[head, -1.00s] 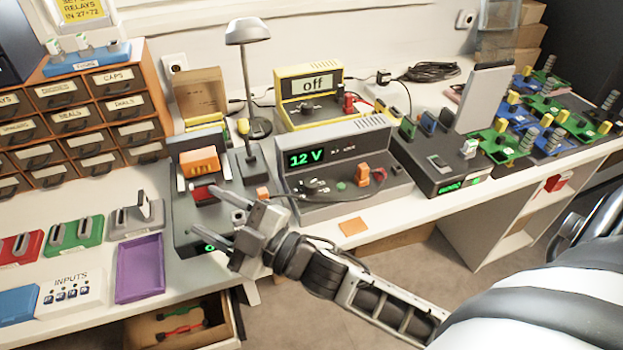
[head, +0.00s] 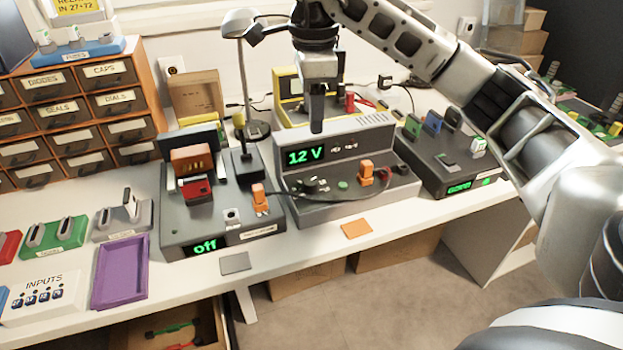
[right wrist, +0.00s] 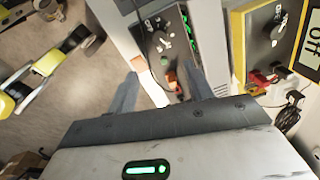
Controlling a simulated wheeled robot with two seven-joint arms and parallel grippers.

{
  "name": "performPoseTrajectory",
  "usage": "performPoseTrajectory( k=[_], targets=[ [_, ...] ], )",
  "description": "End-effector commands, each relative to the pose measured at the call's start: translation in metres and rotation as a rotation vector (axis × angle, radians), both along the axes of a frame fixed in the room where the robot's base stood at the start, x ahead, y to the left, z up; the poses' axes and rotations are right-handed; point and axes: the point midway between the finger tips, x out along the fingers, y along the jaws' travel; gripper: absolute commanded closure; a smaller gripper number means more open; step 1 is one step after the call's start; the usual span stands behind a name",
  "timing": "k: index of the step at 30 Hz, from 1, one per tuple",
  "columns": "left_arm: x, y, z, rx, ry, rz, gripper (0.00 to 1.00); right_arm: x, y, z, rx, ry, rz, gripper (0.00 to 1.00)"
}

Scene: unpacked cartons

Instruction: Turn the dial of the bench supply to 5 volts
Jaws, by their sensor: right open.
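The grey bench supply (head: 345,212) stands mid-bench and its green display (head: 305,155) reads 12 V. Its dark dial (head: 312,185) sits on the sloped front panel, with a cable and an orange plug (head: 366,172) to its right. My right gripper (head: 317,122) points down in front of the supply's upper part, seen edge-on, and appears above the dial. In the right wrist view my right gripper (right wrist: 160,92) is open and empty, with the supply's panel (right wrist: 160,45) beyond its fingers. I cannot tell the exact gap to the dial. My left gripper is out of view.
A dark unit reading off (head: 205,247) stands left of the supply, and another dark unit (head: 455,180) stands right. A yellow meter (head: 288,90) and a lamp (head: 243,60) are behind. A purple tray (head: 120,270) lies at left.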

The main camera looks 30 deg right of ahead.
Motion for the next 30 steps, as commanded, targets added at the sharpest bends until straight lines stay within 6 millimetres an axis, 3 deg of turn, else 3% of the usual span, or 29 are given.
performPoseTrajectory(
  k=[18,24,30],
  targets=[
    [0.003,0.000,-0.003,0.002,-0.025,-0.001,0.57,0.004,-0.001,-0.123,0.004,0.006,0.002,0.48],
    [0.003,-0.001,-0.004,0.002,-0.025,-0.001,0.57,0.006,-0.001,-0.147,0.003,0.003,0.002,0.48],
    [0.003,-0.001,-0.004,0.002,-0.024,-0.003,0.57,0.007,-0.001,-0.155,0.004,0.002,0.002,0.48]
  ],
)
